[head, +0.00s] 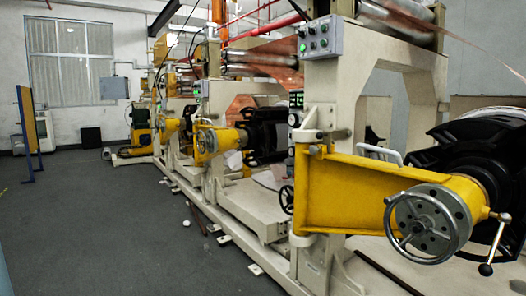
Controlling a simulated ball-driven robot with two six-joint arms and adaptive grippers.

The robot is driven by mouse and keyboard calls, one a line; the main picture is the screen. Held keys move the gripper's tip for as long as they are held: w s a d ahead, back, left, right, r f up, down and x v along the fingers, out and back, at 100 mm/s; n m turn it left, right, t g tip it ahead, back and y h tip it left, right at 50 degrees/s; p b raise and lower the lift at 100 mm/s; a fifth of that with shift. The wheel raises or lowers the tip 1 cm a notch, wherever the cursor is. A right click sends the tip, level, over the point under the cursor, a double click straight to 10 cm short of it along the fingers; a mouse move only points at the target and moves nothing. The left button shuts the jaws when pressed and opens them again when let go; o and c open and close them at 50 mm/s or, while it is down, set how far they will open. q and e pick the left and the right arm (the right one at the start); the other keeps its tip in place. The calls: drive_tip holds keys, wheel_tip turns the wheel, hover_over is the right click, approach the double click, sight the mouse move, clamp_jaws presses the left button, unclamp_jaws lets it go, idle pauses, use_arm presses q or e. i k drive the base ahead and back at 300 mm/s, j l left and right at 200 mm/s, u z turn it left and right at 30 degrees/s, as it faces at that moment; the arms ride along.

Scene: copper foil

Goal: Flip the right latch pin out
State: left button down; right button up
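A yellow swing arm (352,195) fills the right foreground, fixed to a cream machine post. At its right end is a grey round hub with a handwheel (428,224). Right of the wheel, a metal lever (496,243) with a black ball at its lower end hangs slightly tilted. I cannot tell which part is the right latch pin; small metal fittings (320,137) sit where the arm meets the post. Neither of my grippers shows in this view.
A large black reel part (490,150) stands behind the hub at the right. A control box with buttons (320,38) is on the post. More yellow arms (218,140) line the machine row behind. The grey floor (100,230) at the left is mostly clear, with a yellow board (28,118) beyond.

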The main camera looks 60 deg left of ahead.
sight(313, 150)
drive_tip(key=u, duration=1.4)
